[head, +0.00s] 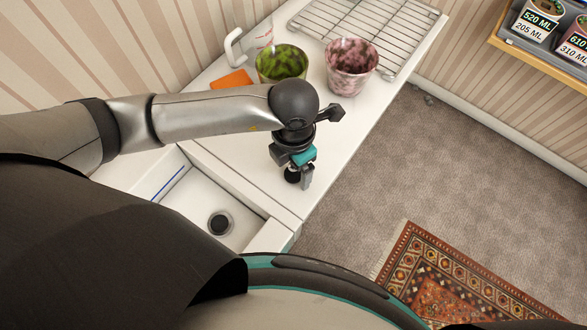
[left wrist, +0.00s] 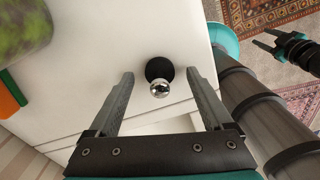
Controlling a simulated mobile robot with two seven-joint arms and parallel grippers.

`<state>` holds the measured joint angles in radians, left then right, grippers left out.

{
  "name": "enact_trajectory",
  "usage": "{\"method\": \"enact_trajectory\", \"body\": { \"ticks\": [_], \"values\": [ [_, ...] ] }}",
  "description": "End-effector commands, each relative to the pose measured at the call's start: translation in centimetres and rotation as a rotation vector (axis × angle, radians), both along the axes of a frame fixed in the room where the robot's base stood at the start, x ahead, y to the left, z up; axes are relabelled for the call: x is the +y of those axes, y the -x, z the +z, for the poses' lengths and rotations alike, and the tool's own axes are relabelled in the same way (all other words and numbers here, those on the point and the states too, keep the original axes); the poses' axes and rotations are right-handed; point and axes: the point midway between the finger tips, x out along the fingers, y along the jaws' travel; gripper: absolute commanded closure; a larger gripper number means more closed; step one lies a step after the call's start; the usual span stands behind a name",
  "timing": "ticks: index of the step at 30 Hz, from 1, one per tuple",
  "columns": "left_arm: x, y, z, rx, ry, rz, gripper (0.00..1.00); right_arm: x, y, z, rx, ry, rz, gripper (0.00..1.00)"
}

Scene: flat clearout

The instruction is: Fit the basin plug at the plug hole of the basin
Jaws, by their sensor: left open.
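The basin plug (left wrist: 158,70), a black disc with a shiny chrome knob, rests on the white worktop. Its black part also shows in the head view (head: 292,175), partly hidden by my left gripper. My left gripper (head: 299,182) is open above the worktop, with its fingers on either side of the plug in the left wrist view and a gap on both sides. The white basin (head: 180,205) is left of the gripper in the head view, with its dark round plug hole (head: 219,223) uncovered. My right gripper (left wrist: 263,38) shows in the left wrist view, open and away from the worktop.
A green pot (head: 281,63), a pink mottled pot (head: 351,68), an orange block (head: 231,80) and a wire rack (head: 365,30) stand farther back on the worktop (head: 235,150). The floor at right has a patterned rug (head: 450,280).

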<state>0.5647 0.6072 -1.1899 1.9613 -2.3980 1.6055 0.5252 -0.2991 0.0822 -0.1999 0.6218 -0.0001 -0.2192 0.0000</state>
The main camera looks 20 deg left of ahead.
Motion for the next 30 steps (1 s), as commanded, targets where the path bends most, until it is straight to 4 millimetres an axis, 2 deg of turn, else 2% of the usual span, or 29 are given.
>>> {"method": "enact_trajectory", "body": {
  "ticks": [3, 10, 30],
  "values": [
    [0.01, 0.02, -0.85, 0.000, 0.000, 0.001, 0.16, 0.20, -0.01, -0.13, 0.000, -0.003, -0.001, 0.50],
    [0.00, 0.00, -0.86, -0.001, 0.000, 0.000, 0.17, 0.46, 0.01, -0.11, 0.000, -0.006, -0.002, 0.50],
    [0.00, -0.01, -0.82, -0.001, 0.000, 0.000, 0.92, 0.34, 0.12, -0.12, 0.003, -0.005, -0.002, 0.50]
  ]
}}
